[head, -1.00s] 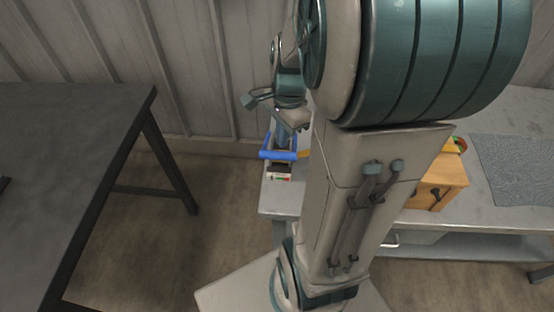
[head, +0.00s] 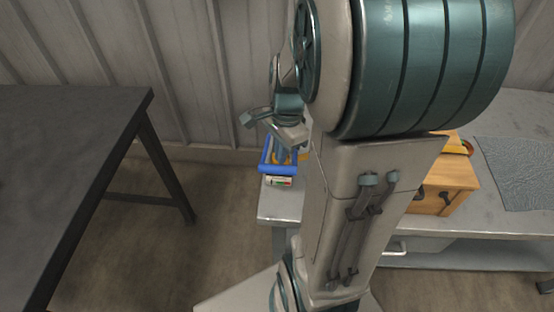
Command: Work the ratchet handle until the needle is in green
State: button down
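The ratchet's blue handle (head: 278,169) shows in the head view at the left end of the grey bench, its crossbar toward me. Just in front of and below the crossbar is a small pale gauge (head: 279,182) with red and green marks. The needle is too small to make out. My gripper (head: 270,126) is above and behind the crossbar, fingers spread apart, with nothing seen between them. From this angle I cannot tell whether a finger touches the handle frame. My own arm hides part of the device's right side.
The grey bench (head: 480,226) runs to the right. On it are a wooden box (head: 448,183) with dark handles and a grey mat (head: 520,170). A dark table (head: 70,150) stands at left, with open floor between. A ribbed wall is close behind.

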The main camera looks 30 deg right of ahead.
jog(key=shift+f+b, duration=0.3)
jog(key=shift+f, duration=0.6)
jog(key=shift+w+d+r+p, duration=0.1)
jog(key=shift+d+r+p, duration=0.2)
jog(key=shift+d, duration=0.45)
jog(key=shift+w+d+r+p, duration=0.1)
jog(key=shift+d+r+p, duration=0.15)
jog(key=shift+d, duration=0.5)
notch_tip(320, 180, up, 14)
jog(key=p, duration=0.1)
jog(key=shift+d+f+p, duration=0.15)
jog(key=shift+d+p, duration=0.15)
jog(key=shift+d, duration=0.1)
jog(key=shift+w, duration=0.1)
